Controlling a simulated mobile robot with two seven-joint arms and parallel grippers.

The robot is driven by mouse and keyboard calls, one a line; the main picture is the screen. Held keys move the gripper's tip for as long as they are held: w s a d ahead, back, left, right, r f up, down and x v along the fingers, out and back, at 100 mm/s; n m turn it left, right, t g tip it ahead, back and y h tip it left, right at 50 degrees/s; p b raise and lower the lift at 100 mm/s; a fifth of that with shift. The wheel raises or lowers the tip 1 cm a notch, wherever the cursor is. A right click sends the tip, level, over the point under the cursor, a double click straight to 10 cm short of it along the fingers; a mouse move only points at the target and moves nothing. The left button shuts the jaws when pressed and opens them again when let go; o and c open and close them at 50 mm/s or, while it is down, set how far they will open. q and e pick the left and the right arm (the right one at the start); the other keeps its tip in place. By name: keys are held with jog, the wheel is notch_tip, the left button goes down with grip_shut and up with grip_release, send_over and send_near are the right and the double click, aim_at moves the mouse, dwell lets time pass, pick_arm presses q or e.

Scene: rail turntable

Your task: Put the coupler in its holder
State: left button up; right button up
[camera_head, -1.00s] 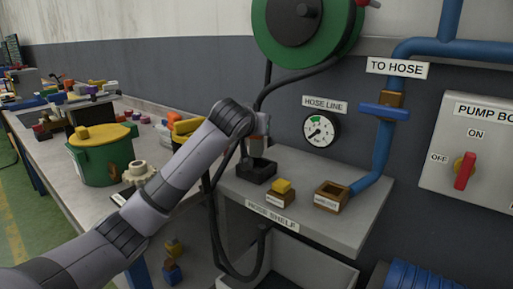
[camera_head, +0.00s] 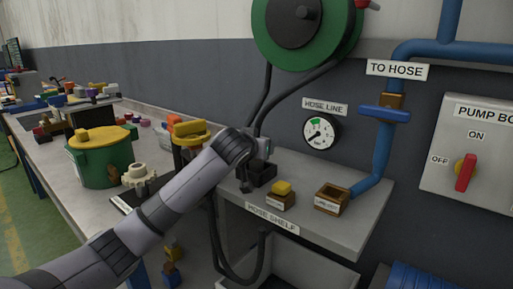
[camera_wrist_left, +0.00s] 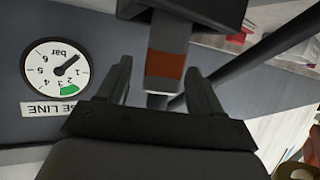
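The coupler (camera_wrist_left: 168,65), a grey block with a rust-red band, shows between my left fingers in the left wrist view. One end meets a dark block at the top edge, which looks like the black holder; how deep it sits I cannot tell. A dark hose runs by its other end. My left gripper (camera_wrist_left: 160,90) is open, with gaps on both sides of the coupler. In the head view my left gripper (camera_head: 262,148) is at the black holder (camera_head: 263,175) on the hose shelf (camera_head: 330,215), and the coupler is mostly hidden there. My right gripper is not in view.
A small block with a yellow top (camera_head: 281,196) and an open brown box (camera_head: 331,199) stand on the shelf to the right. The gauge (camera_head: 321,130) and blue pipe (camera_head: 381,150) are on the wall behind. Dark hoses hang from the green reel (camera_head: 275,50).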

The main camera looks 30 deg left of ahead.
pick_arm(q)
jog(key=shift+r, duration=0.1)
jog(key=v, duration=1.2)
dwell(0.4)
